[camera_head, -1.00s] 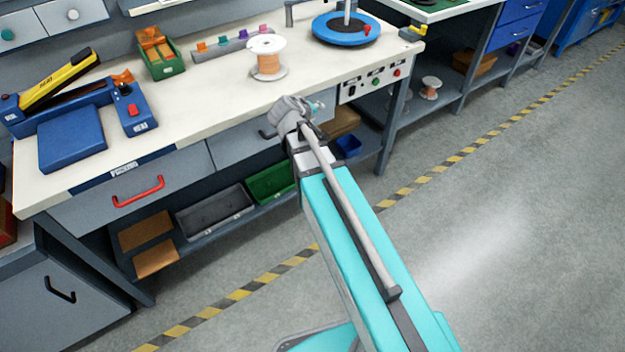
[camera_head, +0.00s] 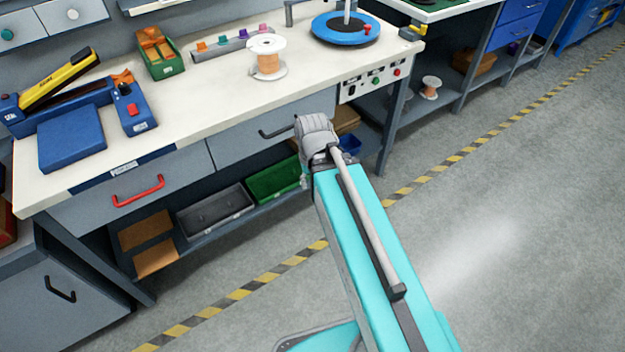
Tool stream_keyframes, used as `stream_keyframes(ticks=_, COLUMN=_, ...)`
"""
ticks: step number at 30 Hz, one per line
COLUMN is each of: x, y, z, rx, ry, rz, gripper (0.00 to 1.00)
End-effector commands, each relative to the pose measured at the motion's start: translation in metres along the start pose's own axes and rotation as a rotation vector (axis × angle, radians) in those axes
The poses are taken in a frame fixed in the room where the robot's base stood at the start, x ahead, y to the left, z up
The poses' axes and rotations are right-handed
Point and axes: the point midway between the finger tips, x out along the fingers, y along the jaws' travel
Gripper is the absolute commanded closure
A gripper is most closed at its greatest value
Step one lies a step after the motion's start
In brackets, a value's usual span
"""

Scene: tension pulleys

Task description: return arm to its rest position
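My arm shows in the head view as a grey link lying along my turquoise column, with a rounded grey joint (camera_head: 316,138) at its far end. The joint stands just in front of the bench's drawer front, near a black handle (camera_head: 278,132). My gripper cannot be made out; it is not in view, and whether it holds anything does not show.
The workbench (camera_head: 210,110) holds a wire spool (camera_head: 268,58), a blue turntable (camera_head: 345,28), a blue and yellow tool (camera_head: 70,90) and a green bin (camera_head: 160,60). Shelf bins (camera_head: 275,180) sit below. The floor (camera_head: 500,220) at right is clear.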

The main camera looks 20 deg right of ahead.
Motion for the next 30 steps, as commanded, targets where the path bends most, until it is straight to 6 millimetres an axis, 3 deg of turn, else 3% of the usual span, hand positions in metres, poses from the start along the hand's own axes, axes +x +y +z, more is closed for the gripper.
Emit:
stream_keyframes(ticks=11, x=-0.011, y=0.000, z=-0.001, rx=-0.001, ry=0.002, rz=0.002, gripper=0.50)
stream_keyframes(ticks=30, x=-0.115, y=0.000, z=0.000, rx=-0.001, ry=0.003, rz=0.003, gripper=0.50)
